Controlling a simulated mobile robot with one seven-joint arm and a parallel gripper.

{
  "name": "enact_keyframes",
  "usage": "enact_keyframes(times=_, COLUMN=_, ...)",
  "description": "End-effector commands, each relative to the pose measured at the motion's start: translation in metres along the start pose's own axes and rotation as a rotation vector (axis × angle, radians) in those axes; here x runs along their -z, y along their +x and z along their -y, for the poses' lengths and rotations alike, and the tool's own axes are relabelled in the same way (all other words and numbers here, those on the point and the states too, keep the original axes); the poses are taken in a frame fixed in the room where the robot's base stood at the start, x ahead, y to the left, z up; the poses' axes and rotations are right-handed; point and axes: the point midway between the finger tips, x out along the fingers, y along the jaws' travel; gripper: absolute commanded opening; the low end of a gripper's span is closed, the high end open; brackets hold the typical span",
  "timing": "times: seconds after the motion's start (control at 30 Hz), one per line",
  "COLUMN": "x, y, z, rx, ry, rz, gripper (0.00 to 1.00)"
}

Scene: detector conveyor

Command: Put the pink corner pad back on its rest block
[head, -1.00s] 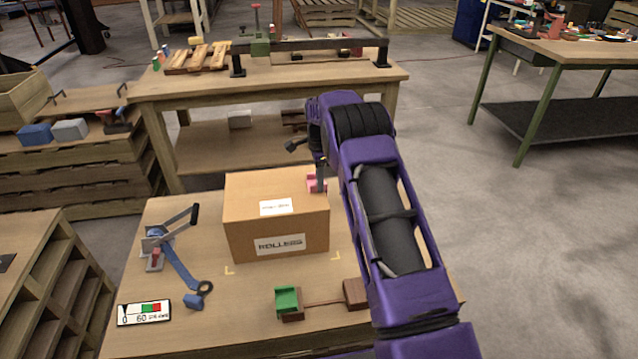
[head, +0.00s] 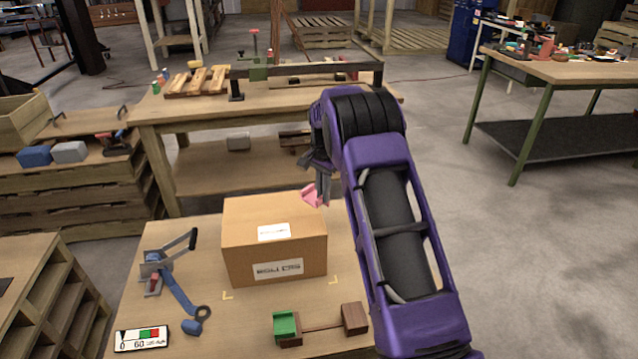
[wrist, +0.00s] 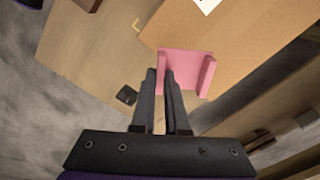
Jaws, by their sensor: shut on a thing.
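The pink corner pad (head: 311,195) is held by my gripper (head: 322,192) just above the far right corner of the cardboard box. In the wrist view the pad (wrist: 187,68) is at the tips of the two close-set fingers (wrist: 165,76), with the box beyond it. The cardboard box (head: 245,250) stands on the bench with a label on its top and front. A bare brown block (head: 354,318) lies in front of the box at the right. A green corner pad (head: 285,324) sits on another brown block (head: 291,341) to its left.
A thin brown bar (head: 322,327) joins the two blocks. Another workbench (head: 190,113) stands behind. My arm covers the bench's right side.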

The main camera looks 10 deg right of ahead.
Motion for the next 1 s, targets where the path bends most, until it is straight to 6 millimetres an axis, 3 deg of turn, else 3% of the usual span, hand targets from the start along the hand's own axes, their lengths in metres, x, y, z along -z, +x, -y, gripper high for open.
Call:
enact_keyframes(times=0.4, x=-0.018, y=0.023, z=-0.043, rx=0.003, ry=-0.726, rz=0.003, gripper=0.00)
enact_keyframes(times=1.0, x=-0.051, y=0.046, z=-0.106, rx=0.003, ry=-1.613, rz=0.001, gripper=0.00)
